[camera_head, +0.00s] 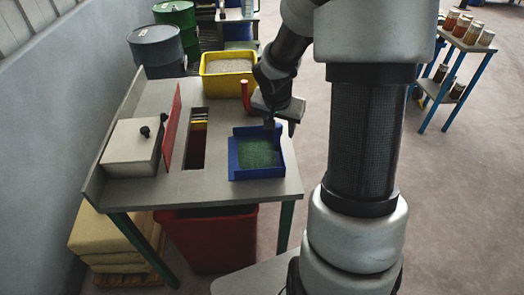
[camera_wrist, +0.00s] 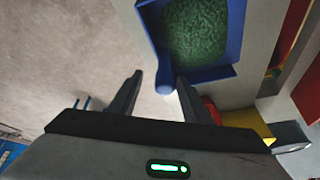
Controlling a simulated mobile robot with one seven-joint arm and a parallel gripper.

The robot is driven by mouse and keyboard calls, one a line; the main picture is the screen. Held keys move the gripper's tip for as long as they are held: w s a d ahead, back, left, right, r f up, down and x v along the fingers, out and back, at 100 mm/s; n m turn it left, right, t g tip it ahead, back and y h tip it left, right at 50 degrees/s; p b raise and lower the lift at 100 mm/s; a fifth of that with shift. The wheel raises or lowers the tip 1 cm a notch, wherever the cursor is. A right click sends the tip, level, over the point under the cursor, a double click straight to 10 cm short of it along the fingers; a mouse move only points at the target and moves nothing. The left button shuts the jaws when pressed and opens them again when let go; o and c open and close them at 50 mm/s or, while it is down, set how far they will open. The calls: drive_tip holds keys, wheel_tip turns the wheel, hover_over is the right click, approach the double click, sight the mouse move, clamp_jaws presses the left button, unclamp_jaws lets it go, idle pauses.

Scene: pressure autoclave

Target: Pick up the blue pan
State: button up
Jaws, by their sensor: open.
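The blue pan (camera_head: 233,161) sits on the grey workbench near its right front corner and holds green granules. In the wrist view the pan (camera_wrist: 237,32) is at the upper middle, and its rounded blue handle (camera_wrist: 163,82) points down between my two fingertips. My gripper (camera_wrist: 159,80) is open and empty, with one finger on each side of the handle's end in the picture. In the head view my gripper (camera_head: 281,122) is at the pan's far right corner and partly hides it. I cannot tell how high it is above the handle.
The workbench (camera_head: 215,184) also holds a grey box (camera_head: 130,148), an upright red panel (camera_head: 171,125) and a slot (camera_head: 197,145). A yellow bin (camera_head: 228,81) stands behind the bench and a red bin (camera_head: 215,240) below it. Open floor lies to the right.

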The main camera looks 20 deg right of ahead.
drive_tip(key=x, duration=0.3)
drive_tip(key=b+x, duration=0.1)
drive_tip(key=x, duration=0.1)
drive_tip(key=shift+w+a, duration=0.2)
drive_tip(key=shift+a, duration=0.1)
drive_tip(key=shift+r, duration=0.1)
clamp_jaws()
